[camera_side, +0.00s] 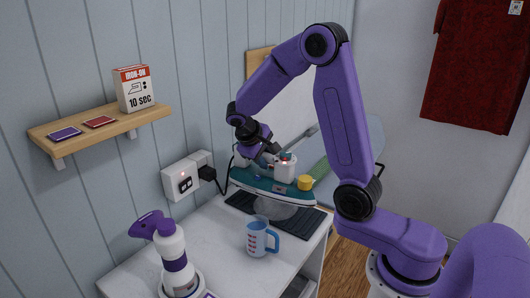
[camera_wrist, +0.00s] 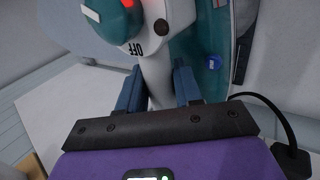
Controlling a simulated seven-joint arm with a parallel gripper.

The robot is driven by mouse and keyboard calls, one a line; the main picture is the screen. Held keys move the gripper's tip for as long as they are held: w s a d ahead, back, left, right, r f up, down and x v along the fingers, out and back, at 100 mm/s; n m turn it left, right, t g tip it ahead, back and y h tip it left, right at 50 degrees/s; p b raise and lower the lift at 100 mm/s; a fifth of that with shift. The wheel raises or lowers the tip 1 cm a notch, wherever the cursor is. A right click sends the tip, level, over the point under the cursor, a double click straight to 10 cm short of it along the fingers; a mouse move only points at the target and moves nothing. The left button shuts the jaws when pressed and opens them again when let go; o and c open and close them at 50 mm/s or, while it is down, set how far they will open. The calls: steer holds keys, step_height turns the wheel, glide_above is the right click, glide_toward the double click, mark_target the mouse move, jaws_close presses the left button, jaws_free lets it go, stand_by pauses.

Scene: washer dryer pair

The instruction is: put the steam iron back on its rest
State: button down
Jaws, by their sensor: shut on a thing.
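The steam iron (camera_side: 262,184) has a teal body, a white handle and a yellow cap at its right end. My gripper (camera_side: 262,158) is above the iron in the side view. In the wrist view my two blue fingertips (camera_wrist: 158,88) are on either side of the iron's white handle (camera_wrist: 157,70), shut on it. An "OFF" mark and red lights show there. A dark ribbed mat (camera_side: 308,222), which looks like the rest, lies on the counter under the iron. A pale rounded shape shows between iron and mat; I cannot tell whether they touch.
A measuring cup with a blue handle (camera_side: 272,240) stands in front of the mat. A white and purple spray bottle (camera_side: 172,245) stands at the front left. A wall socket (camera_side: 186,183) with a black plug and cord is at the left. A shelf (camera_side: 90,138) hangs above.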

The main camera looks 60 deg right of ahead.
mark_target(264, 173)
steer(key=shift+f, duration=2.9)
steer(key=c, duration=0.7)
jaws_free()
steer(key=shift+f, duration=0.1)
steer(key=shift+a, duration=0.1)
steer(key=v, duration=1.7)
steer(key=s+a+f+n+t+y, duration=0.1)
steer(key=s+a+f+n+y, duration=0.25)
steer(key=s+a+n, duration=0.45)
steer(key=s+f+n+y, duration=0.1)
steer(key=s, duration=0.5)
steer(key=s+f+n+y, duration=0.1)
steer(key=s+n, duration=0.1)
steer(key=s, duration=0.5)
steer(key=s+f+n+y, duration=0.1)
steer(key=s, duration=0.5)
steer(key=shift+s+d+n+g+y, duration=0.3)
steer(key=shift+s+n+y, duration=0.05)
steer(key=shift+n, duration=0.05)
